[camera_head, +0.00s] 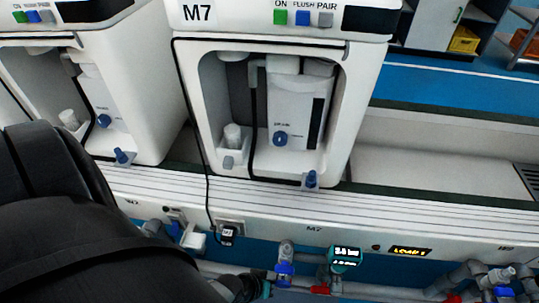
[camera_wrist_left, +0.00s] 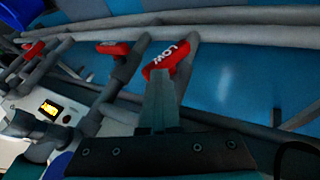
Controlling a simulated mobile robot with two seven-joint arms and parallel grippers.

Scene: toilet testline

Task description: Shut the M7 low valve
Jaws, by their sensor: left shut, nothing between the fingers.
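In the left wrist view, a red valve handle marked LOW (camera_wrist_left: 167,59) sits on a grey pipe. My left gripper (camera_wrist_left: 160,82) is shut and empty, with its fingertips right at the lower edge of this handle; I cannot tell whether they touch. In the head view, a red handle (camera_head: 321,290) shows at the bottom edge under the M7 label, beside a blue valve handle (camera_head: 284,268). I cannot read LOW on it there. My dark left arm covers the lower left of the head view. My right gripper is not in view.
The white M7 station (camera_head: 193,110) stands above the pipes. A teal gauge (camera_head: 345,256) and an amber display (camera_head: 410,251) are near the valves. Another red handle (camera_wrist_left: 113,48) is left of LOW in the wrist view. Grey pipes crowd the space.

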